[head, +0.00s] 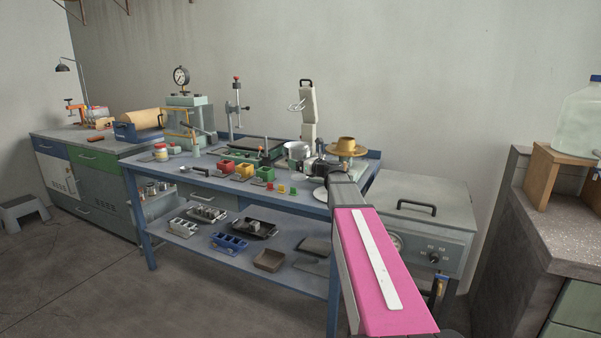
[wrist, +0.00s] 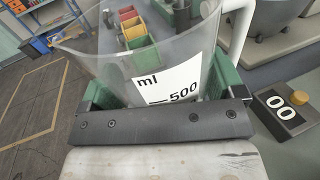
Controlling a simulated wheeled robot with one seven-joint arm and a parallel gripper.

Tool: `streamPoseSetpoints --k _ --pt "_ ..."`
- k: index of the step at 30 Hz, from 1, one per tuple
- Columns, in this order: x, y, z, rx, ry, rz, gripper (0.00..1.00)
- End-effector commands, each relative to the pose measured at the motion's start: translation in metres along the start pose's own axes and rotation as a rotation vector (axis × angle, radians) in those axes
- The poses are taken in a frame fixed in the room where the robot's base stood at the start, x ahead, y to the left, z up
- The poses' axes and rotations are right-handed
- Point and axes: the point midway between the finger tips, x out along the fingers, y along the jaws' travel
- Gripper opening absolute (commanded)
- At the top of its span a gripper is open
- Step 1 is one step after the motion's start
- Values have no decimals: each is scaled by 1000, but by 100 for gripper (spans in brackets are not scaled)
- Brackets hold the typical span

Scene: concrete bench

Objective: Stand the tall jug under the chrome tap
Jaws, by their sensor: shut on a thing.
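A clear jug (wrist: 172,75) with a white "ml 500" label and a pale handle at its right fills the middle of the wrist view. My gripper (wrist: 162,88) is shut on it, with a green finger at each side of its wall. The jug's base is hidden, and I cannot tell whether it touches the bench. In the head view my gripper (head: 322,168) is at the right end of the blue bench, partly hidden by my arm. I cannot make out the jug there. I cannot pick out a chrome tap for certain in either view.
The blue bench (head: 220,180) carries coloured bins (head: 226,165), a metal pot (head: 298,150), a brass-coloured dish (head: 346,147) and a beige upright device (head: 308,105) close to my gripper. A grey cabinet (head: 455,205) stands right of it. A black "00" display (wrist: 281,107) is beside the jug.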

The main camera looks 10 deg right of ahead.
Motion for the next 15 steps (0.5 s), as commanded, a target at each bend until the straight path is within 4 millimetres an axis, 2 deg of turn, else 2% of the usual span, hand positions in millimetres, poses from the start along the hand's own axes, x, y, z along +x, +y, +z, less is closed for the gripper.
streamPoseSetpoints --k 5,11,15 --pt "0 -1 -12 3 1 0 59" --pt "0 -2 -38 3 1 0 59" --pt "0 -1 -41 1 0 0 59"
